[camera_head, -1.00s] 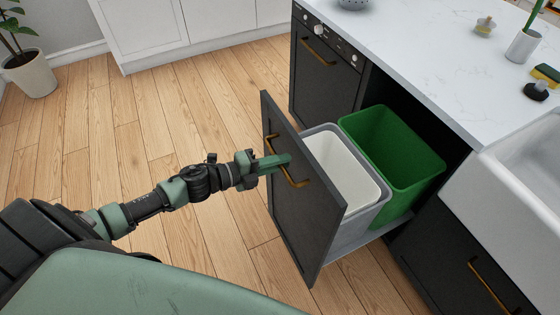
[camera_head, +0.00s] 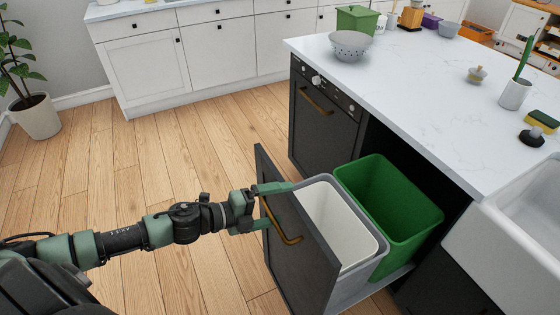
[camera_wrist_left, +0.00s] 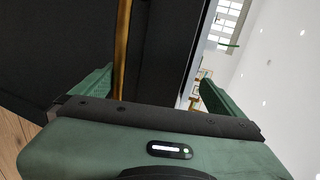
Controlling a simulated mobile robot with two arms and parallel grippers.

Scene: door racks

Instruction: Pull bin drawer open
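The bin drawer has a dark front (camera_head: 290,262) with a brass bar handle (camera_head: 280,222). It stands pulled well out from the island, with a white-lined grey bin (camera_head: 335,226) and a green bin (camera_head: 392,208) exposed behind the front. My left gripper (camera_head: 273,206) is at the handle with its fingers apart, one above the other. In the left wrist view the handle (camera_wrist_left: 122,50) runs between the spread fingers (camera_wrist_left: 157,78), nearer the left finger, and neither finger clearly presses on it. My right gripper is out of view.
A dark dishwasher (camera_head: 322,125) stands beyond the drawer and a white sink (camera_head: 525,205) to the right. The countertop (camera_head: 420,100) carries a colander (camera_head: 351,45) and small items. Wood floor (camera_head: 150,180) lies clear left of the drawer. A potted plant (camera_head: 35,115) stands far left.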

